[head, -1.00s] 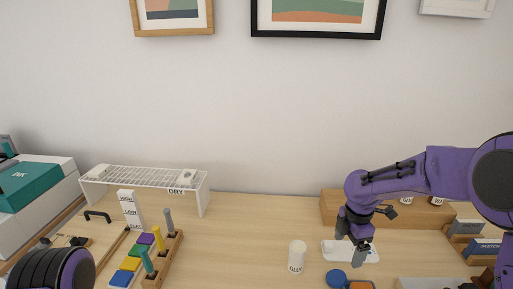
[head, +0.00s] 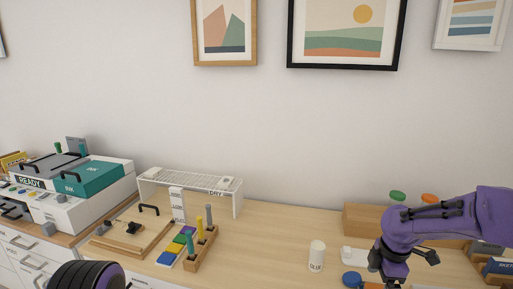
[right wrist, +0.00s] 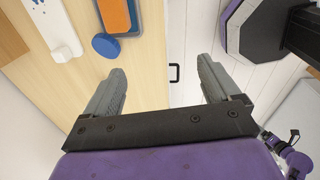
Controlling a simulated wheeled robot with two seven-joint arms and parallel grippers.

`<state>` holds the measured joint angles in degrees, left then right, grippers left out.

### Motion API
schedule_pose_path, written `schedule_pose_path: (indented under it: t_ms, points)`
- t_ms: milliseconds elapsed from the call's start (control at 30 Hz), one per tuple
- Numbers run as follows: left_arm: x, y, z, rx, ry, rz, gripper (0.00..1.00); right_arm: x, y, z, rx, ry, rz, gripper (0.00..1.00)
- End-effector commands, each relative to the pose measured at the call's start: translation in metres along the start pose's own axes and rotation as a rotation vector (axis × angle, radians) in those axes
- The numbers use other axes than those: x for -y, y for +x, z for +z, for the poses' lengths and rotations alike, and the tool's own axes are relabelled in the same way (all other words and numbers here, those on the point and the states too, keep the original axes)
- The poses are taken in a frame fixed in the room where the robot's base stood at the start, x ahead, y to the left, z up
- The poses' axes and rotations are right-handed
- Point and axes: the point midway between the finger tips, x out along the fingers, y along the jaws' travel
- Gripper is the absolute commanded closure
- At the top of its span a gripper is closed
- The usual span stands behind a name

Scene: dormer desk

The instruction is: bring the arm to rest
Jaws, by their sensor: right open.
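My right arm, purple with black joints, comes in from the right in the head view. It angles down over the right part of the desk (head: 270,225), its lower end near the bottom edge. In the right wrist view my right gripper (right wrist: 160,85) has its two grey fingers wide apart, with nothing between them. They straddle the desk's front edge, with a white drawer front and its black handle (right wrist: 175,73) beyond. Only a dark ribbed, purple-trimmed part of my left arm shows at lower left in the head view; its gripper is out of sight.
A blue disc (right wrist: 105,45) and an orange and blue block (right wrist: 115,15) lie near the right gripper. A white glue bottle (head: 316,257) stands left of the arm. A peg rack (head: 200,250), white drying rack (head: 228,197) and wooden board (head: 130,236) are farther left.

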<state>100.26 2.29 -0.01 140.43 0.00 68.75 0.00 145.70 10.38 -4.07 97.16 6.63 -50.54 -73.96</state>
Motion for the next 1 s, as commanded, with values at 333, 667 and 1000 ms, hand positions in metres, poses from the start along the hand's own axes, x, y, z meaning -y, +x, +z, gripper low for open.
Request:
schedule_pose_path:
  t_ms: [333,667,1000]
  points:
    - [0.000,0.001,0.000,-0.001,0.000,0.001,0.16,-0.029,0.010,-0.011,-0.107,0.440,0.223,0.10]
    - [0.000,0.001,0.000,-0.001,0.000,0.001,0.16,-0.009,0.081,-0.021,-0.343,1.210,0.443,0.10]
    - [0.000,0.000,0.000,-0.001,0.000,0.001,0.16,0.230,0.200,0.025,-0.326,2.019,0.552,0.10]
